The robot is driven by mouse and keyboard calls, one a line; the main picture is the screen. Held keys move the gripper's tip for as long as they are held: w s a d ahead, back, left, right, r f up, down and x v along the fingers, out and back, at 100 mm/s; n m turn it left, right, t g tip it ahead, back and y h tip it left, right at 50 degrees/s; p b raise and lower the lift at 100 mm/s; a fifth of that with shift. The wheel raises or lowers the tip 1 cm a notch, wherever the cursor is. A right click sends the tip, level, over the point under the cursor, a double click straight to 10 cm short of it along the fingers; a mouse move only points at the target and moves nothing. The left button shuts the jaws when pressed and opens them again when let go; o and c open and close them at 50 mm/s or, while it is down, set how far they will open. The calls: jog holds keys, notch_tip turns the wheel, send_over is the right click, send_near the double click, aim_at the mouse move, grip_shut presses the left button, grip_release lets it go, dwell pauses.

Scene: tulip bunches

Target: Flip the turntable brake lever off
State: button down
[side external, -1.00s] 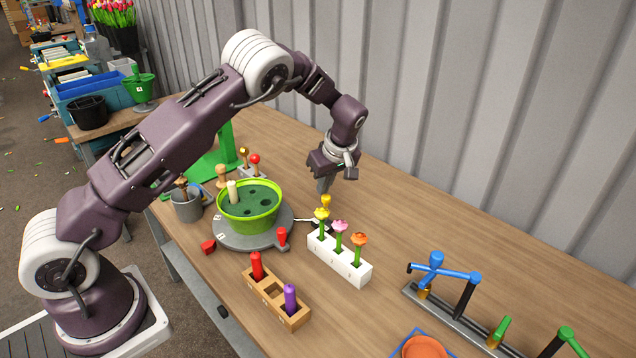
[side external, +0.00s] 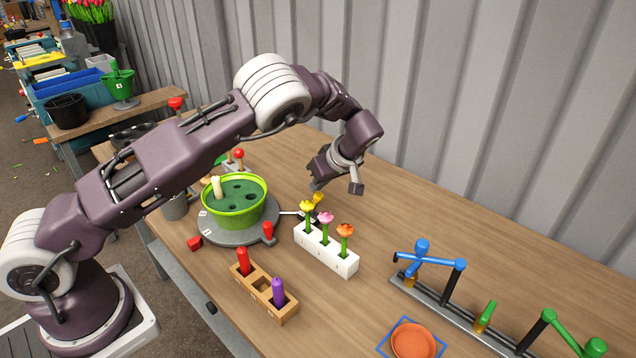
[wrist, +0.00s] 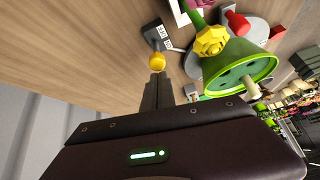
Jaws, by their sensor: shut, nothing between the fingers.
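The brake lever ends in a yellow ball knob (side external: 318,197), and its small dark base is partly hidden behind the flowers. In the wrist view the knob (wrist: 157,61) stands out from a dark grey base (wrist: 154,34) with white labels too small to read. My gripper (side external: 315,186) is shut and empty, tilted, with its fingertips right at the knob. In the wrist view the fingertips (wrist: 157,76) overlap the knob's near edge; I cannot tell whether they touch. The grey turntable (side external: 238,237) carries a green pot (side external: 236,216) with dark foam and a pale peg.
A white block (side external: 325,252) with three flowers stands close in front of the lever. A wooden holder (side external: 263,291) with red and purple pieces is at the front. A rail (side external: 450,313) with blue and green levers is at right. The table behind my gripper is clear.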

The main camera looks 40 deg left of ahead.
jog(key=shift+d+f, duration=0.1)
jog(key=shift+d, duration=0.2)
jog(key=w+a+r, duration=0.1)
jog(key=a+r, duration=0.1)
jog(key=a, duration=0.2)
jog(key=v, duration=0.9)
jog(key=shift+s+d, duration=0.15)
jog(key=shift+d, duration=0.35)
jog(key=s+d+r+m+t+h, duration=0.15)
jog(key=s+r+m+h, duration=0.5)
jog(key=s+r, duration=1)
jog(key=s+d+f+m+t, duration=0.1)
jog(key=s+m, duration=0.3)
jog(key=s, duration=0.6)
jog(key=s+d+f+m+t, duration=0.1)
jog(key=s+m, duration=0.4)
jog(key=s, duration=0.5)
jog(key=shift+s+d+f+t, duration=0.35)
jog(key=shift+d+t, duration=0.3)
jog(key=shift+d, duration=0.35)
